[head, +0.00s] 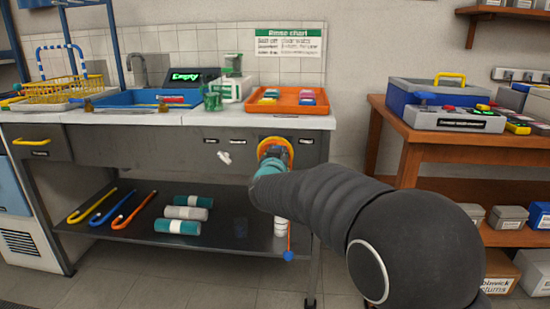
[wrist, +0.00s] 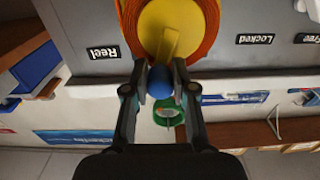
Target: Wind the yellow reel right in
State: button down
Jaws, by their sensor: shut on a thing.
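The yellow reel (wrist: 165,25) with an orange band around it is mounted on the grey bench front. In the head view, the reel's orange rim (head: 275,147) shows just past my arm. My gripper (wrist: 160,80) is shut on a blue round knob (wrist: 160,84) at the reel's yellow crank arm (wrist: 170,44). In the head view, my gripper is mostly hidden behind my wrist. An orange line (head: 289,235) with a blue ball (head: 289,256) at its lower end hangs below the bench front.
A white lever (head: 224,157) sits on the bench front left of the reel. An orange tray (head: 310,108) and green cup (head: 212,102) stand on the benchtop. A lower shelf (head: 140,228) holds rolls and hooked rods. A wooden bench (head: 410,135) stands at the right.

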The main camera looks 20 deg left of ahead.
jog(key=f+m+b, duration=0.2)
jog(key=m+b, duration=0.1)
jog(key=m, duration=0.4)
jog(key=d+f+m+b, duration=0.1)
jog(key=m+b, duration=0.2)
jog(key=m, duration=0.3)
jog(key=f+m+b, duration=0.2)
jog(key=m+b, duration=0.1)
jog(key=m, duration=0.4)
jog(key=shift+w+d+f+m, duration=0.2)
jog(key=shift+d+f+m, duration=0.1)
dwell(0.4)
jog(key=c, duration=0.9)
grip_release()
jog(key=shift+c, duration=0.2)
jog(key=shift+s, duration=0.1)
jog(key=v, duration=1.1)
jog(key=shift+s, duration=0.4)
